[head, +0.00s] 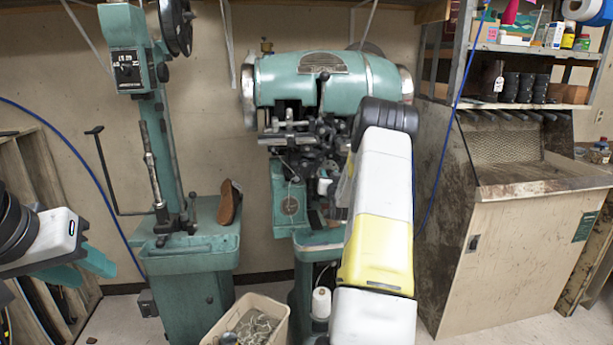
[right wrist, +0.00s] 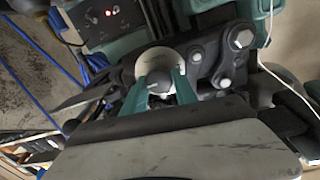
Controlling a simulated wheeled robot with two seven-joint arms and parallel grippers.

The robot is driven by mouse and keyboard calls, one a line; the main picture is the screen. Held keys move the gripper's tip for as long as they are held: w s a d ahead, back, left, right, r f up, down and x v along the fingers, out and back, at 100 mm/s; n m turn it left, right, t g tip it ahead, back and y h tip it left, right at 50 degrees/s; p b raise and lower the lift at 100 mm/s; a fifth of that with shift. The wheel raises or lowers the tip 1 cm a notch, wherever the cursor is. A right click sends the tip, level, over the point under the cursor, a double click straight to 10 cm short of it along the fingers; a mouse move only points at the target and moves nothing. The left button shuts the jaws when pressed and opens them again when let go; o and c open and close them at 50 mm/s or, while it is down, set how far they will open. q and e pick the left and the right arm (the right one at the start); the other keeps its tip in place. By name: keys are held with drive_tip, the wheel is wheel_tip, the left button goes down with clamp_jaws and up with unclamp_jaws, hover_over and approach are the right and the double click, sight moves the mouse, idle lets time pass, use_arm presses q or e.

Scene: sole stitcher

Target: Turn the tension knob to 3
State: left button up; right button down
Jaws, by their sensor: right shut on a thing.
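In the right wrist view, the two green fingers of my right gripper (right wrist: 160,80) are closed around a round grey-white knob (right wrist: 157,79). A pale ring surrounds the knob on the machine. No numbers or pointer can be read on it. In the head view, my white and yellow right arm reaches to the green sole stitcher (head: 325,85) and hides this gripper and the knob. My left gripper (head: 95,268) is at the left edge with its teal fingers apart and looks empty, away from the machines.
A second green machine (head: 190,250) with a small dial panel (head: 126,66) stands at left, a brown shoe sole (head: 228,202) on it. A bin (head: 250,312) stands on the floor in front. A wooden cabinet (head: 500,240) is at right. A box with red lights (right wrist: 115,15) shows in the right wrist view.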

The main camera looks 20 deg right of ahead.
drive_tip(key=n, duration=0.4)
drive_tip(key=shift+a+n, duration=0.1)
drive_tip(key=shift+n, duration=0.3)
drive_tip(key=n, duration=0.4)
drive_tip(key=shift+f+n+t, duration=0.1)
drive_tip(key=shift+n+t, duration=0.2)
drive_tip(key=shift+n, duration=0.1)
drive_tip(key=n, duration=0.4)
drive_tip(key=shift+f+n+y, duration=0.1)
drive_tip(key=shift+n+y, duration=0.2)
drive_tip(key=shift+y, duration=0.1)
drive_tip(key=shift+n, duration=2)
drive_tip(key=c, duration=1)
unclamp_jaws()
drive_tip(key=shift+t+y, duration=0.3)
drive_tip(key=shift+o, duration=0.2)
